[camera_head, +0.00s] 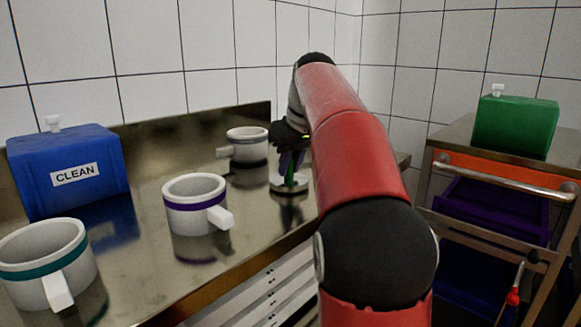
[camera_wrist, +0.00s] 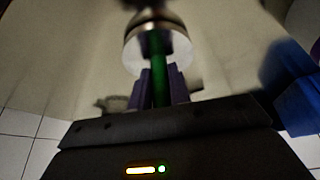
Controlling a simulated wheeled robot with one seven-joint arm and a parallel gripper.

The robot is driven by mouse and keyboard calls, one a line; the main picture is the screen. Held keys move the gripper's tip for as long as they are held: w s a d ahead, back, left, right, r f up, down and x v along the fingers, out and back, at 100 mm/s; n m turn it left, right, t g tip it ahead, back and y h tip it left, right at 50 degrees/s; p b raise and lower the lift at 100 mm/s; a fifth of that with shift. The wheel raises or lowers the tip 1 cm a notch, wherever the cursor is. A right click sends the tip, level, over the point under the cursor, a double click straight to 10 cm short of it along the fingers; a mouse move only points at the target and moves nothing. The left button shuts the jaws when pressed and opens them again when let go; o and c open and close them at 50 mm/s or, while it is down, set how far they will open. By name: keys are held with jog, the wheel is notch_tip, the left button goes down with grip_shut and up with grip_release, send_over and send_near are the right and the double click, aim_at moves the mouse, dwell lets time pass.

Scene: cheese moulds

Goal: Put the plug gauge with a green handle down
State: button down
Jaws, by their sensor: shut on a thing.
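The plug gauge has a green handle (camera_wrist: 157,58) and a pale round disc (camera_head: 291,184) at its lower end. My gripper (camera_head: 291,160), with purple fingers, is shut on the green handle; in the wrist view the fingers (camera_wrist: 159,78) lie on both sides of it. The gauge is about upright over the metal counter (camera_head: 140,262), toward its right end. The disc is at or just above the counter top, with a reflection below it; I cannot tell whether it touches. My arm and wrist hide part of the gripper and the counter behind.
Three white moulds with side handles stand on the counter: teal-banded (camera_head: 45,265), purple-banded (camera_head: 196,203) and dark-banded (camera_head: 248,146). A blue box marked CLEAN (camera_head: 68,170) is at the left back. A trolley (camera_head: 500,172) with a green box (camera_head: 515,125) stands right.

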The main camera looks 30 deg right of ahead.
jog(key=shift+f, duration=0.1)
jog(key=shift+f, duration=0.15)
jog(key=c, duration=1.3)
grip_release()
jog(key=shift+b, duration=0.3)
jog(key=p+v, duration=0.2)
jog(key=v, duration=0.5)
jog(key=shift+s+d+r, duration=0.3)
